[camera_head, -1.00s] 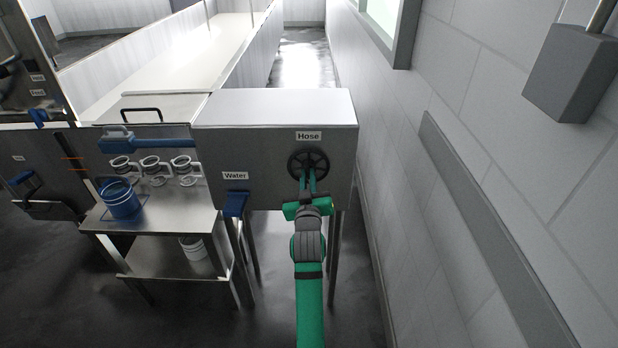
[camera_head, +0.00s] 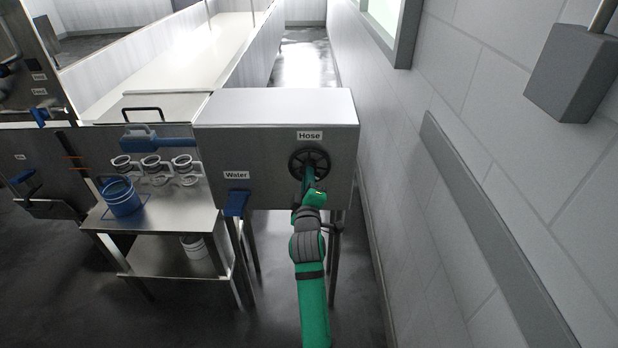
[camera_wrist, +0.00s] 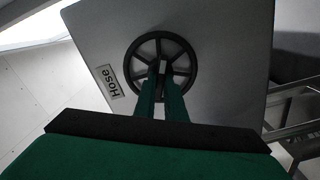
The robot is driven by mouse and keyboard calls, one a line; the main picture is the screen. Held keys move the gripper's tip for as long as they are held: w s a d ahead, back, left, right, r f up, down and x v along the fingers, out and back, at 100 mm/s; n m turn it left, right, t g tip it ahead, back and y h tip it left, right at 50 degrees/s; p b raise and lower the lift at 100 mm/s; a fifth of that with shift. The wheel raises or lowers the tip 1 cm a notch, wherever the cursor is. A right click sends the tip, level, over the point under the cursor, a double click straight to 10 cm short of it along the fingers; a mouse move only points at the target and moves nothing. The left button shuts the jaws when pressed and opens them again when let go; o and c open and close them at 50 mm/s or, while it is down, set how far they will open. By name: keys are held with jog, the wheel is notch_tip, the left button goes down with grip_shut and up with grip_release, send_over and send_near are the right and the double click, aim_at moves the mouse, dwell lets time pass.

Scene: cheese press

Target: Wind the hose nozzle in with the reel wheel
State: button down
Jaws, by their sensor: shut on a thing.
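The reel wheel (camera_head: 322,159) is a black spoked wheel on the front of the grey metal box, under the "Hose" label (camera_head: 310,135). My green gripper (camera_head: 309,172) reaches up to it from below and is shut on its middle. In the wrist view the wheel (camera_wrist: 187,60) shows its rim and spokes, and both green fingers of my gripper (camera_wrist: 162,72) close around a small piece at its hub. The "Hose" label stands tilted to the left of the wheel there. I cannot make out the hose or its nozzle.
A blue "Water" lever (camera_head: 236,203) hangs on the box's front left. A steel table (camera_head: 165,207) to the left bears a blue bucket (camera_head: 121,198) and several steel cups. A grey wall (camera_head: 420,190) with a rail runs close on the right.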

jog(key=shift+n, duration=1.4)
jog(key=c, duration=1.8)
grip_release()
jog(key=s, duration=1)
jog(key=shift+s, duration=0.4)
jog(key=shift+f, duration=0.1)
